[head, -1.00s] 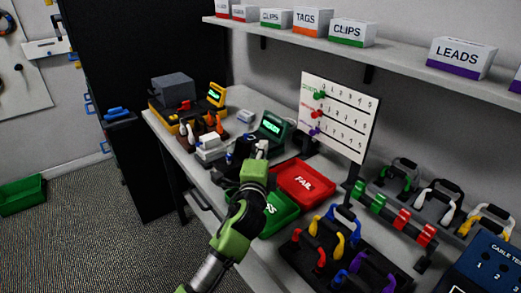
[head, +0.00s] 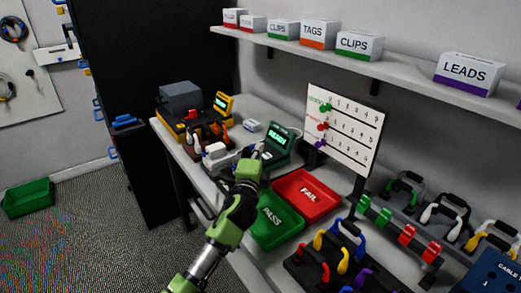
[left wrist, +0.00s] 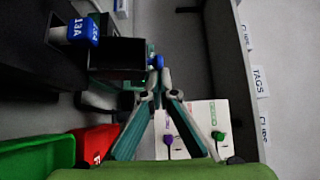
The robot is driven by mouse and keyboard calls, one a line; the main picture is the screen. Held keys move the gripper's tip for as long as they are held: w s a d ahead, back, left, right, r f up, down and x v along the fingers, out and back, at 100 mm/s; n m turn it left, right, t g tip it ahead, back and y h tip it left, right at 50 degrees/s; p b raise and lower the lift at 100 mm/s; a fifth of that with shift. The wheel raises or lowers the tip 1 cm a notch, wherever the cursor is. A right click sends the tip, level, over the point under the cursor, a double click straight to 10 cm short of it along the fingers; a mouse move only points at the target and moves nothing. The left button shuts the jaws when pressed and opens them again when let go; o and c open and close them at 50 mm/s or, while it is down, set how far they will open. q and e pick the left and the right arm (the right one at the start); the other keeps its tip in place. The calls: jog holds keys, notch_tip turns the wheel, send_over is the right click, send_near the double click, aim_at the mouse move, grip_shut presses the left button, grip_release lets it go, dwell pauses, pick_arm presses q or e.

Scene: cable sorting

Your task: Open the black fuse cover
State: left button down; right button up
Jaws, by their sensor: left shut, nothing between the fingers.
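A black box-like part (left wrist: 117,55), which looks like the fuse cover, shows in the left wrist view beside a blue block marked 13A (left wrist: 80,32). In the head view my left gripper (head: 259,150) is just in front of the green tester (head: 278,143) reading READY. The gripper and arm partly hide the dark parts there. My right gripper is not in view.
A red FAIL tray (head: 325,205) and a green PASS tray (head: 293,238) lie right beside my left arm. A white peg board (head: 345,125) stands behind them. A yellow tester (head: 222,102) and small parts are to the left. A shelf with boxes (head: 400,62) runs above.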

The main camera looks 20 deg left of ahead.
pick_arm(q)
jog(key=shift+s+a+r+n+t+b, duration=0.2)
jog(key=shift+s+a+b, duration=0.2)
jog(key=shift+s+b, duration=0.1)
jog(key=shift+s+a+r+n+t+b, duration=0.15)
jog(key=shift+s+a+n+t+b, duration=0.05)
jog(key=shift+s+a+b, duration=0.25)
jog(key=shift+r, duration=0.1)
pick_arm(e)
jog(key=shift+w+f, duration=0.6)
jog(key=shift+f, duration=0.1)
pick_arm(q)
jog(key=shift+s, duration=0.1)
jog(key=shift+r+p, duration=0.1)
jog(key=shift+p, duration=0.2)
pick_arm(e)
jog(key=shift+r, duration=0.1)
